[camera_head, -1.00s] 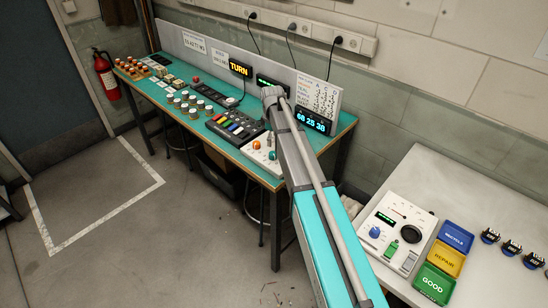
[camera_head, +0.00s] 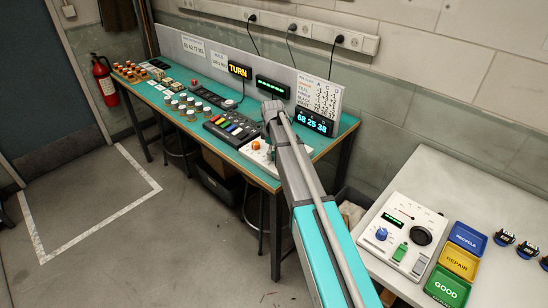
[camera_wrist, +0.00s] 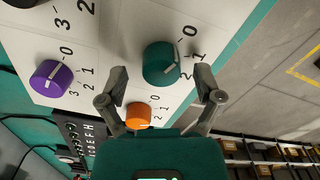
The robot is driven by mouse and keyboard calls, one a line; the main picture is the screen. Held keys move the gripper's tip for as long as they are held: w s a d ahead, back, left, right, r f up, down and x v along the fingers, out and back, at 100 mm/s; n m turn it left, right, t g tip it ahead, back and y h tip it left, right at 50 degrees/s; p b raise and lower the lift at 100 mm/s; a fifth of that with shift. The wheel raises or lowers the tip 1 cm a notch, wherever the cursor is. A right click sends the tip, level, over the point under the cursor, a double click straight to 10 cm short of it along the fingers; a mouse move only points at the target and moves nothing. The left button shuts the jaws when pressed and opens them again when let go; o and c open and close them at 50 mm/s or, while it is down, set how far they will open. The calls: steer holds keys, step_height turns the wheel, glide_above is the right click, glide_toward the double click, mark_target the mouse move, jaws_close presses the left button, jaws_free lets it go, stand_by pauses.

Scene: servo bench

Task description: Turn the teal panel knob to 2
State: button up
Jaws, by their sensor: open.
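The teal knob (camera_wrist: 158,66) is in the upper middle of the wrist view, on a white panel (camera_wrist: 118,28) marked with 0, 1 and 2. Its pale pointer line is on its right side, facing the numerals; I cannot tell exactly which one it meets. My gripper (camera_wrist: 162,84) is open, with one fingertip on each side of the teal knob; I cannot tell whether they touch it.
An orange knob (camera_wrist: 138,115) sits close below the fingers. A purple knob (camera_wrist: 50,77) is to the left. The bench (camera_head: 262,179) also holds a button box (camera_head: 232,128) and displays. Open floor (camera_head: 200,225) lies in front.

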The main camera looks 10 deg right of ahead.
steer(key=shift+f, duration=0.35)
steer(key=c, duration=1)
steer(key=shift+d, duration=0.3)
steer(key=shift+c, duration=0.8)
steer(key=shift+a, duration=0.2)
